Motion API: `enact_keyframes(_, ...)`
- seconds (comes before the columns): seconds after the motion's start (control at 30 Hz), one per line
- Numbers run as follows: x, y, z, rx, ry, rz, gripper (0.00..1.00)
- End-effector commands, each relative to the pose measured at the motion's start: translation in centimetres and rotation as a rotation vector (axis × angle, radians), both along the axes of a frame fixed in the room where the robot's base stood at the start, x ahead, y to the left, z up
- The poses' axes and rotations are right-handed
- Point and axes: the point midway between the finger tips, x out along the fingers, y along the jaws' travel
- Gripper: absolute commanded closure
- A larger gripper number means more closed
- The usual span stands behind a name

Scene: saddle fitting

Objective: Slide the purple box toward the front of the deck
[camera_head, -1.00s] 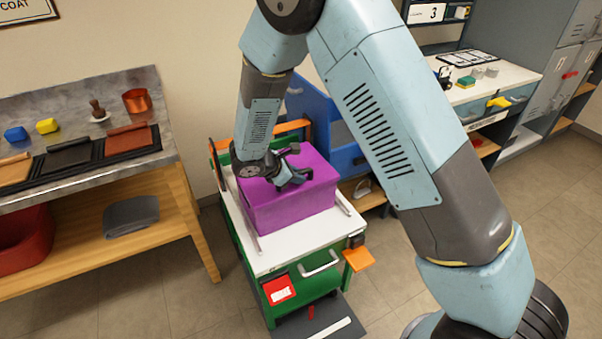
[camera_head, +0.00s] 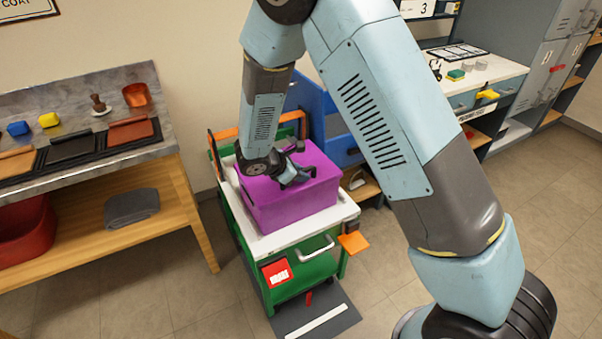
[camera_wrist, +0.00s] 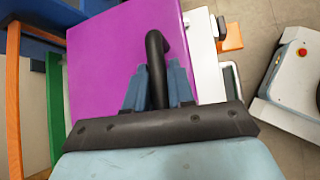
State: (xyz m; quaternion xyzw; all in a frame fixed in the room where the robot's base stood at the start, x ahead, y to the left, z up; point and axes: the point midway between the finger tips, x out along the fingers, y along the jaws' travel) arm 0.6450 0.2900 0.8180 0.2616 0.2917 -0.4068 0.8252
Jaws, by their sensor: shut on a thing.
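The purple box (camera_head: 301,201) sits upright on the white deck (camera_head: 272,243) of a green cart, with a strip of bare deck along its front and left sides. My gripper (camera_head: 297,175) is at the top of the box, shut on its dark handle. In the wrist view my gripper's blue fingers (camera_wrist: 158,85) close on the dark curved handle (camera_wrist: 157,60), with the purple lid (camera_wrist: 105,65) filling the view behind. The fingers hide part of the handle.
The cart has a silver front handle (camera_head: 316,250), a red card (camera_head: 277,272) and an orange flap (camera_head: 353,243). A dark floor mat (camera_head: 322,317) lies in front. A wooden bench (camera_head: 145,250) stands left, and blue drawers (camera_head: 343,150) stand behind the cart.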

Motion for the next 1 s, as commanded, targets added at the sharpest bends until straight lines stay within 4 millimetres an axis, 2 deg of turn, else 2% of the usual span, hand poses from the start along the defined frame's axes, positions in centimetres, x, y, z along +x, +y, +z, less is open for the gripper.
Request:
enact_keyframes(0.03, 0.1, -0.2, 0.0, -0.001, -0.001, -0.005, 1.0)
enact_keyframes(0.07, 0.1, -0.3, 0.0, -0.001, 0.0, -0.006, 0.76)
enact_keyframes(0.37, 0.2, -0.5, 0.0, 0.0, 0.0, -0.009, 0.47)
enact_keyframes(0.73, -0.1, 0.0, 0.5, 0.001, -0.001, -0.007, 0.47)
enact_keyframes(1.0, -2.2, 2.3, 3.6, 0.003, -0.002, -0.007, 0.47)
